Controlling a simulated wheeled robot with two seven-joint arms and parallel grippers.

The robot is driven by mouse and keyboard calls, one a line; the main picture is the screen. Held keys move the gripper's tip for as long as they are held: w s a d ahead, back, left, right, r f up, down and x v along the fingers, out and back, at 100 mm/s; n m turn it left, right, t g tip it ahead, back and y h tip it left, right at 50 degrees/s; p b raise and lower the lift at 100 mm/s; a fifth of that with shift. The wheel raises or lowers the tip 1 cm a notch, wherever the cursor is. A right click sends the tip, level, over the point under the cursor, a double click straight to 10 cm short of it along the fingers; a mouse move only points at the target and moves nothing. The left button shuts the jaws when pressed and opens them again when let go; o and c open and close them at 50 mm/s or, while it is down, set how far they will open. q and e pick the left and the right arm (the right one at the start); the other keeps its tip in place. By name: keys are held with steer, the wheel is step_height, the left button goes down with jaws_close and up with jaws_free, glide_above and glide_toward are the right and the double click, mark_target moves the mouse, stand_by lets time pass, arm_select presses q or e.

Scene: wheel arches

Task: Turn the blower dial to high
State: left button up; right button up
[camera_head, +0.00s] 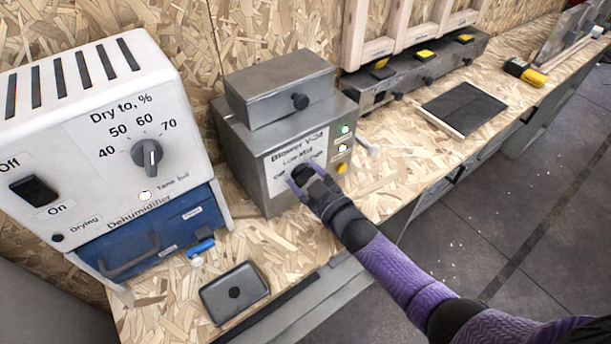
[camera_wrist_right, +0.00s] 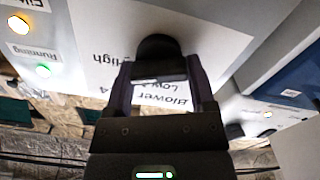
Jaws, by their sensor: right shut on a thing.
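The blower (camera_head: 257,165) is a grey metal box on the bench, with a white label plate (camera_head: 284,160) reading "Blower V-24" and "Low Mid" on its front. My right gripper (camera_head: 308,173) is at the lower part of this plate, shut on the black blower dial. In the right wrist view the dial (camera_wrist_right: 158,45) is a dark round knob between the tips of the two fingers (camera_wrist_right: 160,65). "High" shows on the plate to its left there. Which mark the dial points at cannot be told, as the gripper hides part of it. My left gripper is out of view.
A white dehumidifier (camera_head: 182,95) with its own dial stands left of the blower. A dark tray (camera_head: 250,280) lies on the bench in front. Small green and yellow lamps (camera_head: 341,168) sit right of the plate. A dark mat (camera_head: 465,108) lies farther right.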

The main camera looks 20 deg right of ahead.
steer(key=o, duration=1.2)
steer(key=p+v, duration=0.2)
steer(key=v, duration=0.8)
steer(key=shift+p, duration=0.4)
